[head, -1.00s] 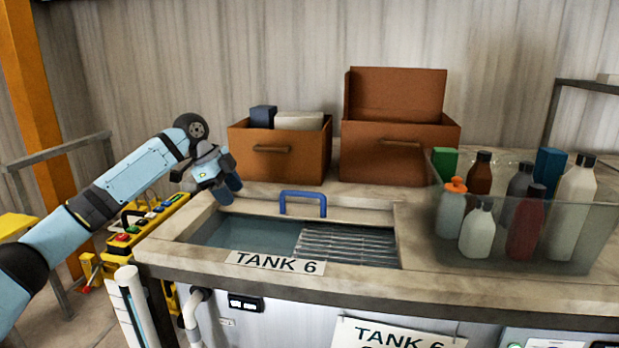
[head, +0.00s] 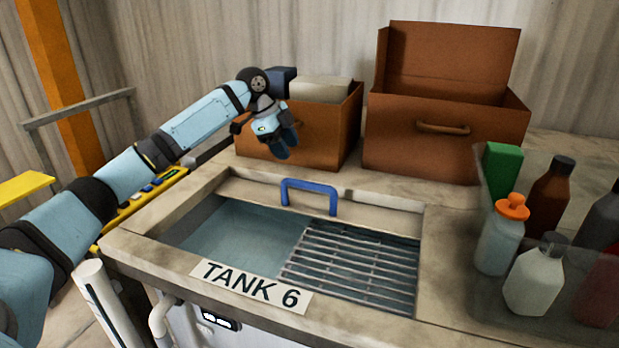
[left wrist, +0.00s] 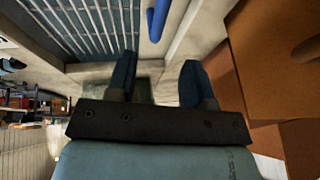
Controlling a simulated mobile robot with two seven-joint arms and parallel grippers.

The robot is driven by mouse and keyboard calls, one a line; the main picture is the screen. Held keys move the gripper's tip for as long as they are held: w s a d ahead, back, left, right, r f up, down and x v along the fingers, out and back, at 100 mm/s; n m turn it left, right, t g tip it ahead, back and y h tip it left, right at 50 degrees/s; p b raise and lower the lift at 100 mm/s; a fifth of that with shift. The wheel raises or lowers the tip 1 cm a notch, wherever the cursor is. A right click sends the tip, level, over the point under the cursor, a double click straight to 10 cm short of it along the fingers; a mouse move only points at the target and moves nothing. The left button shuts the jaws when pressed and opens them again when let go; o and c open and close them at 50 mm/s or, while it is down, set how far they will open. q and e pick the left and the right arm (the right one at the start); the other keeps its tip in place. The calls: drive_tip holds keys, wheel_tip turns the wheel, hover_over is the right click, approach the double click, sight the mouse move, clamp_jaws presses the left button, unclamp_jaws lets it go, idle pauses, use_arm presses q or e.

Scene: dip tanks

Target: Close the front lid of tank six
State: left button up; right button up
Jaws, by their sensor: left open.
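Tank six (head: 205,240) is open at the top, with water and a metal grate (head: 355,265) showing inside. A "TANK 6" label (head: 250,287) is on its front rim. A pale lid panel (head: 355,208) with an upright blue handle (head: 310,186) lies along the back of the opening. My left gripper (head: 284,147) is open and empty, in the air behind and left of the handle, in front of a brown box. In the left wrist view, the blue handle (left wrist: 156,20) shows beyond the open fingers (left wrist: 158,82), not between them.
A brown box (head: 340,135) holding dark and pale items and a brown box with its lid raised (head: 440,150) stand behind the tank. A clear bin of bottles (head: 525,320) stands at right. A yellow control panel (head: 140,205) is at left.

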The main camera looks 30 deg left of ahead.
sight(305, 183)
use_arm(q)
drive_tip(key=x, duration=1.1)
drive_tip(key=shift+d+f, duration=0.1)
drive_tip(key=shift+f, duration=0.05)
clamp_jaws()
